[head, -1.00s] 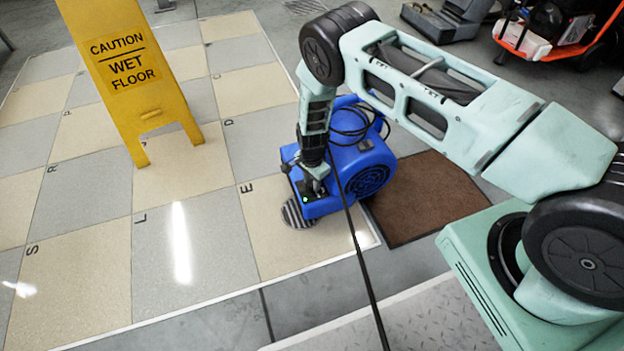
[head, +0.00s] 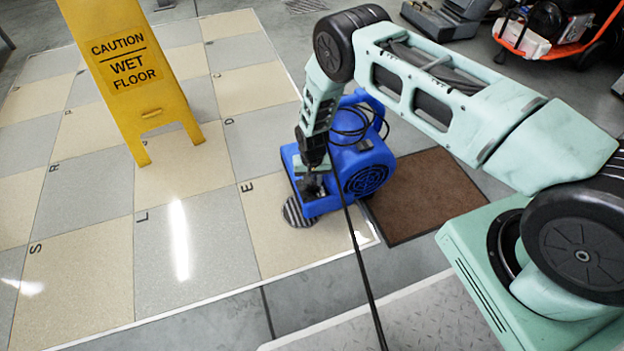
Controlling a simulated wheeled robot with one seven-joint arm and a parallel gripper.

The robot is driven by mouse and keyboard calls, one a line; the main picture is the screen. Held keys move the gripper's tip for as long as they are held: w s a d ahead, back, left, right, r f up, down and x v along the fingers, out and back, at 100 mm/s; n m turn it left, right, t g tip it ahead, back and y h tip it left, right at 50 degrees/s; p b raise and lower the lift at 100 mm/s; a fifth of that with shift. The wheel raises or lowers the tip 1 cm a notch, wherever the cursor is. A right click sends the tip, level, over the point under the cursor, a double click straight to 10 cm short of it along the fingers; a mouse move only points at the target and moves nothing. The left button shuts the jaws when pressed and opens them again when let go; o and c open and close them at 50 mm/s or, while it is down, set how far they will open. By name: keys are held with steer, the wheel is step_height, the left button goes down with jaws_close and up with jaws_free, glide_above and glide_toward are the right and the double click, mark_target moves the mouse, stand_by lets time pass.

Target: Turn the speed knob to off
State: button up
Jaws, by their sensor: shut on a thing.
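The blue blower (head: 356,172) stands on the tiled floor patch at its near right corner, partly behind my arm, with a coiled black cord on top. My gripper (head: 313,191) is at the blower's dark panel on its near left side, pointing down. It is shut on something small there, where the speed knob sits. The knob itself is hidden by the fingers, so its setting cannot be read.
A yellow wet floor sign (head: 133,75) stands to the left. A brown mat (head: 425,195) lies right of the blower. A black cable (head: 358,255) runs from the blower toward the front. Open tiles lie left.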

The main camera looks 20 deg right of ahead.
steer(key=shift+n, duration=1.3)
steer(key=o, duration=1)
step_height(320, 180, up, 17)
steer(key=p, duration=0.6)
steer(key=shift+r, duration=0.2)
